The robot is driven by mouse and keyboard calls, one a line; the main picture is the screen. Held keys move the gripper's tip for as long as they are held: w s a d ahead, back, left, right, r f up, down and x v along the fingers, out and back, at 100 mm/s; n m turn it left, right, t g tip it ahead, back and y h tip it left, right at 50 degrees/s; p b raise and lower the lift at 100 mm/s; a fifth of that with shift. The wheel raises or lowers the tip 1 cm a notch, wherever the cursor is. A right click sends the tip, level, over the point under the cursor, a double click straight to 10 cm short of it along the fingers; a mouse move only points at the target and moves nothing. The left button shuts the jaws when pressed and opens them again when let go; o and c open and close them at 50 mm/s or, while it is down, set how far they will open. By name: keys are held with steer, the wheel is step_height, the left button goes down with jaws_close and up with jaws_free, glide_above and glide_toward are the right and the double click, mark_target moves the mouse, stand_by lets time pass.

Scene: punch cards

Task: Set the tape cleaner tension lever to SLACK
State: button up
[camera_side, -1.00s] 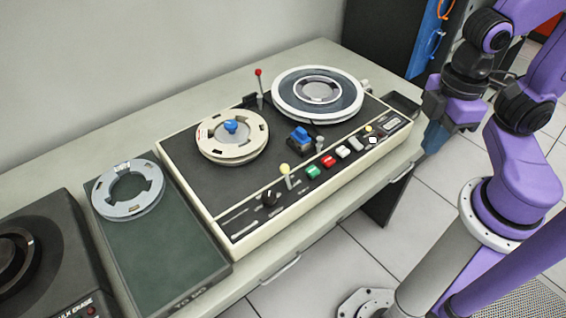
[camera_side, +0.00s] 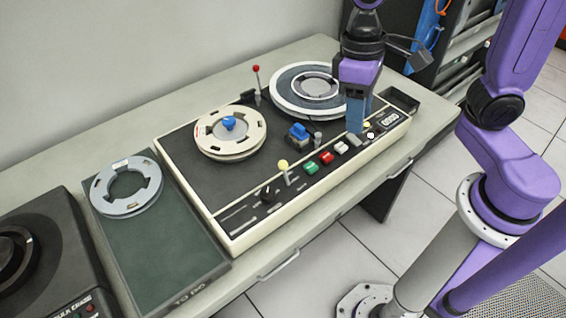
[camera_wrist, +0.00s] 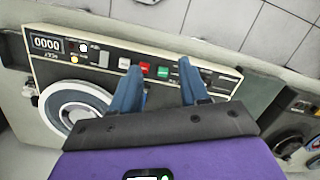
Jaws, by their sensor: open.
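The tape cleaner (camera_side: 225,237) is a cream-edged, black-topped deck on the bench. A tall lever with a red knob (camera_side: 256,69) stands upright at its back edge. A shorter lever with a pale yellow knob (camera_side: 283,164) stands near the front panel. I cannot tell which one is the tension lever, as no SLACK label is readable. My gripper (camera_side: 355,128) is above the deck's front right part, right of both levers and apart from them. In the wrist view, my gripper (camera_wrist: 158,72) has its two blue fingers spread and empty above the button row.
The deck bears a cream reel (camera_side: 208,122) at left and a grey reel (camera_side: 283,95) at right. A blue block (camera_side: 299,132) and coloured buttons (camera_side: 326,157) lie between levers and gripper. A green mat (camera_side: 150,240) with a loose reel (camera_side: 126,205) lies left.

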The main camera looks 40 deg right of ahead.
mark_target(283, 162)
steer(key=w+a+m+g+y, duration=0.1)
steer(key=w+a+m, duration=0.3)
steer(key=w+m, duration=0.3)
steer(key=w+a+m+g+y, duration=0.1)
steer(key=w+a+m+g, duration=0.2)
steer(key=w, duration=0.6)
steer(key=shift+m+t, duration=0.6)
steer(key=x, duration=1.7)
steer(key=shift+s+d+f, duration=0.1)
steer(key=shift+s+f, duration=0.05)
steer(key=shift+f, duration=0.15)
jaws_close()
